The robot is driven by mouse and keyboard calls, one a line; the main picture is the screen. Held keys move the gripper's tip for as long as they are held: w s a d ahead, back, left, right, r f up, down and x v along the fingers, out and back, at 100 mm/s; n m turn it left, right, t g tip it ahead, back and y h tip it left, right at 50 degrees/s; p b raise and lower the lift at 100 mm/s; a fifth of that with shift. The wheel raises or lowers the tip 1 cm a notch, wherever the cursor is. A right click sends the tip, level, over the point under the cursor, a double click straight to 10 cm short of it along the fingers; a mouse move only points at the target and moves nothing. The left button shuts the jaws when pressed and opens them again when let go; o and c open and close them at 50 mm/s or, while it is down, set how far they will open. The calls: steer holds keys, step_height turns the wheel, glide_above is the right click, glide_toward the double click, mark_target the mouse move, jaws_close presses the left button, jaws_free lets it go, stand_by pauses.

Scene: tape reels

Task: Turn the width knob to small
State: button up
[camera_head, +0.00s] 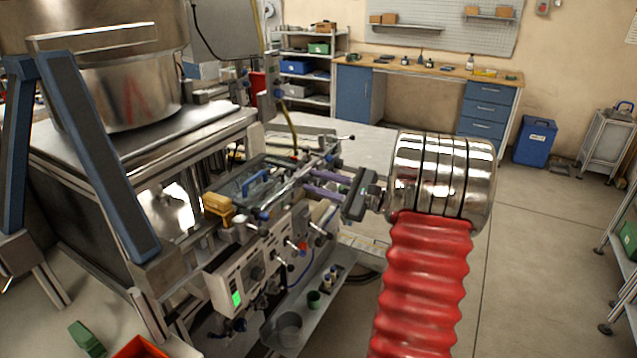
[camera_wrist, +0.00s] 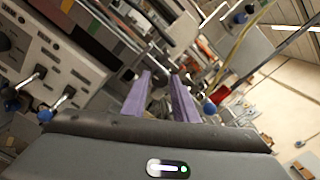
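My gripper (camera_head: 308,182) reaches in from the right, its two purple fingers pointing left toward the machine's front. In the wrist view its fingers (camera_wrist: 162,78) are apart, with no object visibly held between them. A pale control panel (camera_head: 248,272) with a green display and a dark round knob (camera_head: 257,272) is on the machine front, left of and below my gripper. In the wrist view a pale panel (camera_wrist: 60,62) with blue-tipped levers (camera_wrist: 45,113) lies left of the fingers. I cannot tell which control is the width knob, and its setting is not readable.
Several levers and small knobs (camera_head: 292,245) stick out of the machine front near my gripper. A grey tray (camera_head: 288,332) with small bottles and a round dish lies below. A yellow-handled part (camera_head: 217,207) is left of the gripper. Open floor (camera_head: 535,235) lies to the right.

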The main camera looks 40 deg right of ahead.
steer(key=o, duration=0.3)
steer(key=shift+s, duration=0.1)
steer(key=v, duration=1.3)
steer(key=shift+s, duration=0.3)
